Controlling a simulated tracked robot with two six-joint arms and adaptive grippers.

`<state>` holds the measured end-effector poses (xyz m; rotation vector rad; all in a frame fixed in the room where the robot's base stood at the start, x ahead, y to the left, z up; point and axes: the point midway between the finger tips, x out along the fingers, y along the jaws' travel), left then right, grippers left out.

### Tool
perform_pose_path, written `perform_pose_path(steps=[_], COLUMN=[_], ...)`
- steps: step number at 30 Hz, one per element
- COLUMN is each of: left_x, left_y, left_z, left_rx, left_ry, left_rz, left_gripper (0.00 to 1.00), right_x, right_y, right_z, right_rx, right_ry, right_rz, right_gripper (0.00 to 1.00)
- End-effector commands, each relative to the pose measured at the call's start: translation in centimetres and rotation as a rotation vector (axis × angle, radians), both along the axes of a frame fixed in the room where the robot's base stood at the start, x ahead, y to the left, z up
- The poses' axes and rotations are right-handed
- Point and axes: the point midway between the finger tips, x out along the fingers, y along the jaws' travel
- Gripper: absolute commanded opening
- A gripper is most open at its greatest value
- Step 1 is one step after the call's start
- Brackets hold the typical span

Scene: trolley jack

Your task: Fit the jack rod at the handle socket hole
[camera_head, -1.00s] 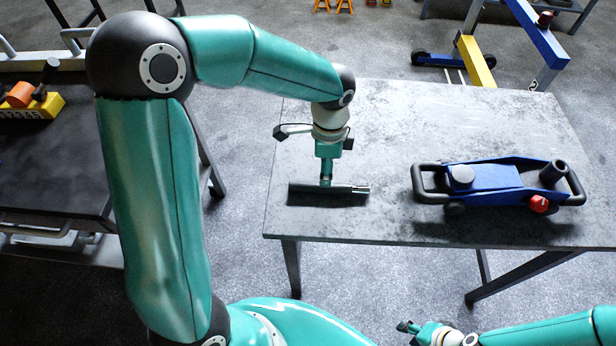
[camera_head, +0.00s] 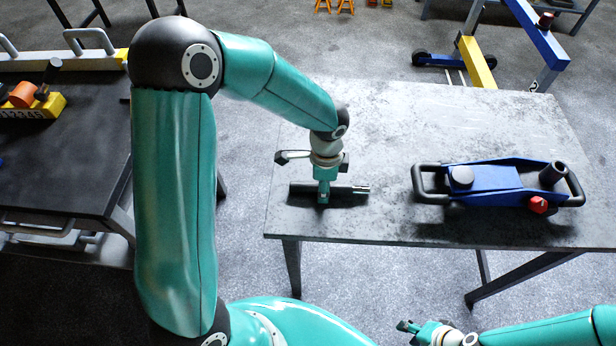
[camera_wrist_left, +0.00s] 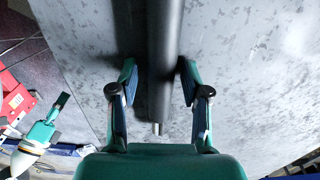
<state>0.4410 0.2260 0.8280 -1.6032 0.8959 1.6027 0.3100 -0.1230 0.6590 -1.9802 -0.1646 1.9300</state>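The jack rod (camera_head: 345,189), a dark bar with a thinner metallic right end, lies on the grey table's left part. My left gripper (camera_head: 323,196) is lowered over it, pointing down. In the left wrist view the rod (camera_wrist_left: 164,60) runs between the spread fingers of my left gripper (camera_wrist_left: 157,80), nearer the right finger; the fingers look open. The blue trolley jack (camera_head: 495,182) stands to the right. Its dark cylindrical socket (camera_head: 552,174) is at its right end; the hole itself is not clear. My right gripper (camera_head: 408,328) is low in front of the table, too small to read.
The table (camera_head: 420,120) is bare between rod and jack and behind them. A red knob (camera_head: 538,204) sits on the jack's near side. A dark bench (camera_head: 60,160) stands at left, and a blue and yellow hoist (camera_head: 476,60) stands behind.

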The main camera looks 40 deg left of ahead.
Motion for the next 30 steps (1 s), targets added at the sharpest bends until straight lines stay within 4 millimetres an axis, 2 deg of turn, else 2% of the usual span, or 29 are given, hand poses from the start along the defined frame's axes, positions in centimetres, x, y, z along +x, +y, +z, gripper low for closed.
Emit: perform_pose_path(steps=[1, 7, 22, 26, 30], left_x=[0.0, 0.0, 0.1, 0.2, 0.2], left_y=[0.0, -0.1, -0.1, -0.1, -0.1], left_z=[0.0, 0.0, 0.5, 1.4, 3.5], left_rx=[0.000, -0.001, 0.001, 0.001, 0.000], left_ry=[0.000, 0.001, -0.002, -0.003, -0.006], left_rz=[-0.001, -0.001, -0.002, -0.002, -0.002], left_gripper=[0.34, 0.01, 0.00, 0.00, 0.00], right_x=[0.0, 0.0, 0.0, 0.0, 0.0], right_y=[0.0, 0.0, 0.0, 0.0, 0.0], right_z=[0.0, 0.0, 0.0, 0.1, 0.1], right_rx=[0.000, 0.000, 0.000, 0.000, 0.000], right_ry=[0.000, 0.000, 0.000, 0.000, 0.000], right_rz=[0.000, 0.000, 0.000, 0.000, 0.000], right_gripper=[0.40, 0.40, 0.40, 0.40, 0.40])
